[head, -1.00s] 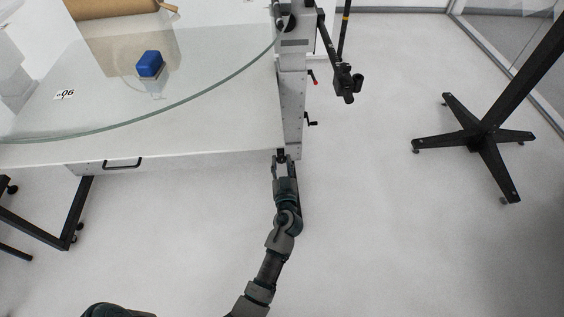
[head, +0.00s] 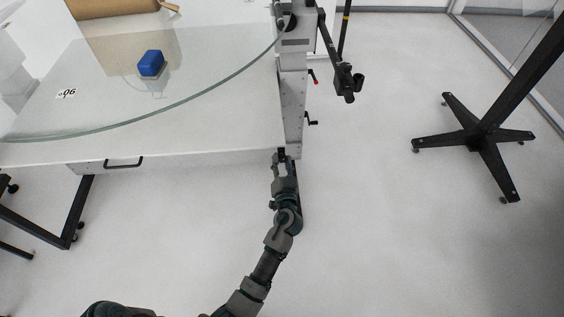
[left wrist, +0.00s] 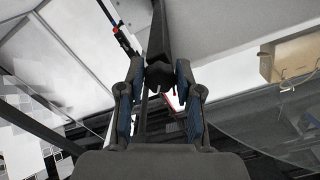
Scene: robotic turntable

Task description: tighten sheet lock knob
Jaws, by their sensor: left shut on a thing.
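The sheet lock knob (left wrist: 159,76) is a dark lobed knob in the left wrist view, between the two fingers of my left gripper (left wrist: 160,100). The gripper is shut on it. In the head view my left gripper (head: 281,154) reaches up to the near right corner of the turntable frame, at the foot of the grey side post (head: 292,100). The knob is mostly hidden there by the gripper. My right gripper is not in view.
A round glass plate (head: 200,85) covers the white table (head: 200,143), with a blue block (head: 151,63) on it. Small crank handles (head: 311,119) stick out right of the post. A black-footed stand (head: 480,138) is at the right. The floor between is clear.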

